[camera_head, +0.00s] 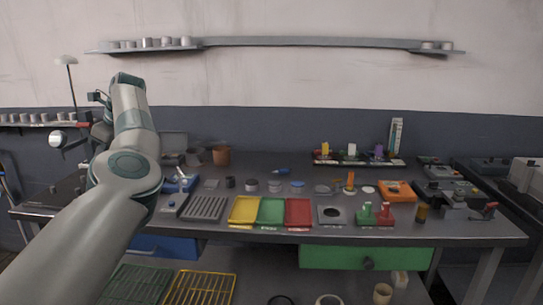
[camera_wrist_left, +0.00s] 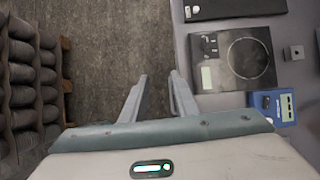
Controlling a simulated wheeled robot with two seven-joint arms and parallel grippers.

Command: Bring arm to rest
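My left arm (camera_head: 127,165) comes in from the lower left of the head view and reaches up and forward over the left end of the workbench (camera_head: 290,232). In the left wrist view my left gripper (camera_wrist_left: 159,76) has its two fingers spread apart with nothing between them. It is above the dark floor (camera_wrist_left: 120,40), beside the bench edge. In the head view the gripper is mostly hidden by the arm. My right arm and gripper are not in view.
The wrist view shows a black scale (camera_wrist_left: 235,60) and a blue meter (camera_wrist_left: 272,107) on the bench at right, and a rack of dark rolls (camera_wrist_left: 28,85) at left. Yellow (camera_head: 243,210), green (camera_head: 271,211) and red (camera_head: 298,212) trays line the bench front. A shelf (camera_head: 300,42) hangs above.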

